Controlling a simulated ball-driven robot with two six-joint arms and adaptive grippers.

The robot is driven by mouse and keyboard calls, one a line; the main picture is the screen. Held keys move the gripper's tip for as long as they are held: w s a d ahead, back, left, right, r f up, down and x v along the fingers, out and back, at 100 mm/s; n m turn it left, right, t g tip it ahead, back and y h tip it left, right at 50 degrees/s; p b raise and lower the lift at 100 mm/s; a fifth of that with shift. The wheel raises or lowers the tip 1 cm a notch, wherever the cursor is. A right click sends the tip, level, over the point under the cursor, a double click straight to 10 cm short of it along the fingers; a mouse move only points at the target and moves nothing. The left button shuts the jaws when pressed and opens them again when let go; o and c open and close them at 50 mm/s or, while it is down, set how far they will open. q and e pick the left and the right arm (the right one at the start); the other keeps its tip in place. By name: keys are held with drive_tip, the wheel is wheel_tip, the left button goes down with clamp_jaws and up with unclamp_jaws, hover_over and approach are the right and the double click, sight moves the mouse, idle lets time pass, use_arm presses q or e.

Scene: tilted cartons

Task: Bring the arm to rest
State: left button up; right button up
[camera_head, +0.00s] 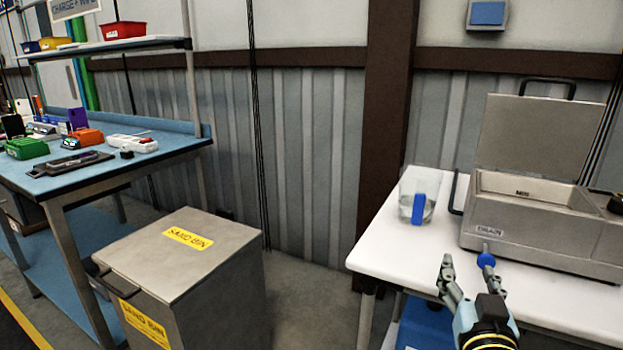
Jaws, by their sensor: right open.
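My right gripper (468,268) is at the lower right, in front of the white table (395,250) as seen from my head. Its two fingers are spread apart, with nothing seen between them. Its right fingertip overlaps a blue round knob (486,260) below the metal box marked "DRAIN" (530,238); I cannot tell whether they touch. My left gripper is not in view.
A clear container with a blue part (418,195) stands on the white table, left of the open-lidded box. A grey sand bin (190,255) stands on the floor between this table and the blue workbench (170,140), which holds several items. The white table's front left is clear.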

drive_tip(key=s+a+f+n+g+y, duration=0.2)
drive_tip(key=s+a+n+g+y, duration=0.3)
drive_tip(key=s+a+n+y, duration=0.4)
drive_tip(key=s+d+m+g+h, duration=0.1)
drive_tip(key=s+d+g, duration=0.2)
drive_tip(key=s, duration=0.3)
drive_tip(key=s+d+f+m+g+h, duration=0.1)
drive_tip(key=s+d+m+g+h, duration=0.15)
drive_tip(key=s, duration=0.45)
drive_tip(key=s+d+m+g+h, duration=0.1)
drive_tip(key=s+d+g, duration=0.25)
drive_tip(key=s, duration=0.25)
wheel_tip(320, 180, down, 25)
drive_tip(key=s+d+g, duration=0.1)
drive_tip(key=d, duration=0.1)
drive_tip(key=s+d+f+g, duration=0.1)
drive_tip(key=s+f, duration=1.7)
drive_tip(key=s, duration=0.1)
drive_tip(key=shift+s+b, duration=0.15)
drive_tip(key=shift+b, duration=0.15)
